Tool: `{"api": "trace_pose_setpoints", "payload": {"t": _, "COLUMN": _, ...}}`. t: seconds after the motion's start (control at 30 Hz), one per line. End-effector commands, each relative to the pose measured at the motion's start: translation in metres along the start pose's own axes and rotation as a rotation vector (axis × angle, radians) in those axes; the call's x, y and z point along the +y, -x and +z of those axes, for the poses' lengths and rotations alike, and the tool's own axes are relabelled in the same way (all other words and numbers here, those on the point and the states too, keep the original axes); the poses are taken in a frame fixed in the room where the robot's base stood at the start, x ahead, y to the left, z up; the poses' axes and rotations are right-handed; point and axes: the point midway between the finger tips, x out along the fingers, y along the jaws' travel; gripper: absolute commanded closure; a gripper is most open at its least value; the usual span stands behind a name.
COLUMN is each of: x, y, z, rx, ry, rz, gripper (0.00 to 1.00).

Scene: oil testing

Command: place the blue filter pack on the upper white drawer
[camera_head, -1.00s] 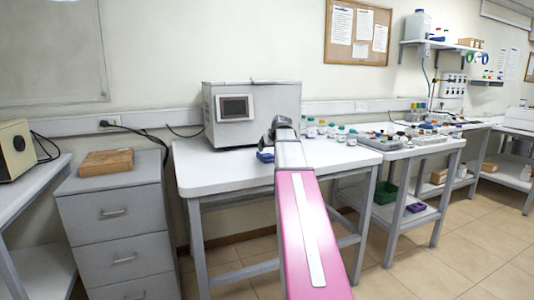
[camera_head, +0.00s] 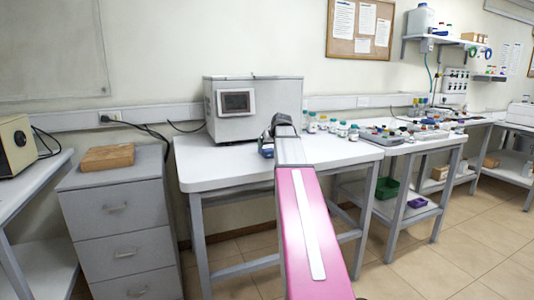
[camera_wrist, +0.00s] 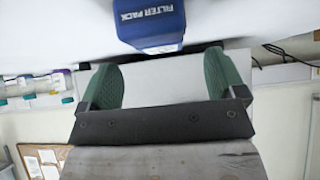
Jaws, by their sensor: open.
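The blue filter pack (camera_wrist: 150,20) lies just ahead of my open fingers in the wrist view, with its white "FILTER PACK" lettering upside down. In the head view, a small part of the blue pack (camera_head: 267,150) shows at the white table, left of my arm's end. My gripper (camera_wrist: 165,75) has its two green-padded fingers spread with nothing between them. The pack appears apart from the fingertips. The cabinet's upper drawer (camera_head: 112,222) is at the left in the head view, pale grey and shut.
A brown box (camera_head: 107,158) lies on the drawer cabinet. A grey instrument with a screen (camera_head: 252,112) stands on the white table (camera_head: 215,172), behind my gripper. Several small bottles stand to the right. A gap separates table and cabinet.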

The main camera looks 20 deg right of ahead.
Motion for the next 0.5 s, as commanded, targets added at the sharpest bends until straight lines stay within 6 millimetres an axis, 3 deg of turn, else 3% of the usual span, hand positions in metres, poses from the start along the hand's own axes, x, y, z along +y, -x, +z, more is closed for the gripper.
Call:
{"api": "trace_pose_setpoints", "payload": {"t": 0.23, "x": 0.001, "y": -0.018, "z": 0.000, "rx": -0.001, "ry": 0.000, "rz": 0.000, "gripper": 0.11}}
{"api": "trace_pose_setpoints", "payload": {"t": 0.5, "x": 0.002, "y": -0.054, "z": 0.000, "rx": -0.001, "ry": 0.000, "rz": -0.001, "gripper": 0.11}}
